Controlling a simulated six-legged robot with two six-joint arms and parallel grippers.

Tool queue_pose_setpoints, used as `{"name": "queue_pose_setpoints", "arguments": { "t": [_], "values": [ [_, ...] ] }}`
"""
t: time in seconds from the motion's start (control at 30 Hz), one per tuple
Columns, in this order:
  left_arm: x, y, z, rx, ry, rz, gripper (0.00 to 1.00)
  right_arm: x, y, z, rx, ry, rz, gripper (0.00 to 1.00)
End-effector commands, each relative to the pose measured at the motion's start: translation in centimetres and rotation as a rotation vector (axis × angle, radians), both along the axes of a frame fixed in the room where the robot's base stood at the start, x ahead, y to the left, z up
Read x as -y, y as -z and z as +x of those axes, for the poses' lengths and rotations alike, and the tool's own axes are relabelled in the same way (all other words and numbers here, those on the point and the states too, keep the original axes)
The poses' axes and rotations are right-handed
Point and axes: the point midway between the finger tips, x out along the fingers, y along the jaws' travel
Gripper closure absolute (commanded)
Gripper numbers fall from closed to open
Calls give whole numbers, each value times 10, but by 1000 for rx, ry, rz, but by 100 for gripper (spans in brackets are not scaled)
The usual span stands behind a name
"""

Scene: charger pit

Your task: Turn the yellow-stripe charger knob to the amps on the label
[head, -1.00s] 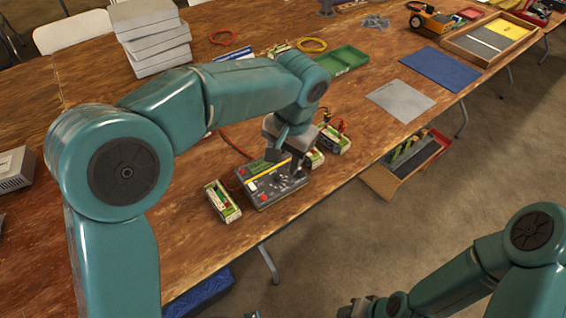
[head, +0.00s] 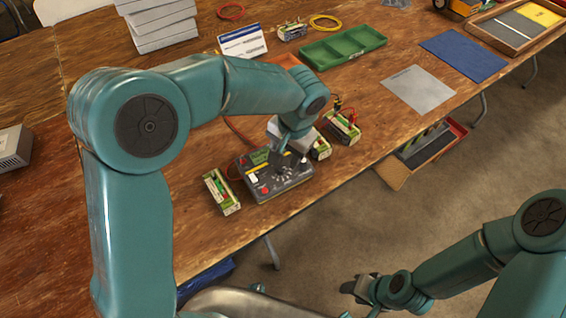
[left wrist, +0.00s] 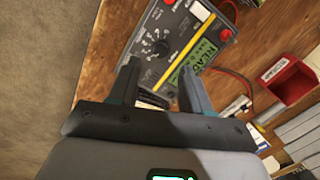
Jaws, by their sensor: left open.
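The dark grey charger (head: 262,189) lies on the wooden table in the head view. The left wrist view shows its panel with a yellow stripe (left wrist: 181,61), a black knob (left wrist: 160,47) within a ring of small white marks, and a green label (left wrist: 196,60) with black letters, only partly readable. The amps cannot be read. My left gripper (left wrist: 160,84) is open, its fingers over the panel with the knob between and beyond their tips; contact is not visible. In the head view the left gripper (head: 286,158) covers part of the charger. My right gripper (head: 358,287) hangs beyond the table edge, its jaws unclear.
Battery packs stand close by, one left of the charger (head: 221,192) and another to its right (head: 341,127). An open box (head: 397,174) sits below the table edge.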

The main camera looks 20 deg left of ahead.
Motion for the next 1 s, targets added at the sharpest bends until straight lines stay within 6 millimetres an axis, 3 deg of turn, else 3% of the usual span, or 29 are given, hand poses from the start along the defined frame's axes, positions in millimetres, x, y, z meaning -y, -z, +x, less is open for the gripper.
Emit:
{"name": "queue_pose_setpoints", "arguments": {
  "t": [0.1,0.3,0.67,0.7,0.83,1.0],
  "values": [
    [-5,26,2,-4,-1,1,52,0,2,0,0,0,0,57],
    [-9,51,5,-2,-1,1,52,0,3,0,0,0,0,57],
    [-10,58,8,1,-1,0,52,0,3,0,0,0,0,57],
    [-10,58,8,1,-1,0,58,0,3,0,0,0,0,57],
    [-10,58,8,1,0,0,100,0,3,0,0,0,0,57],
    [-10,57,8,1,1,0,100,0,3,0,0,0,0,57]
  ]
}}
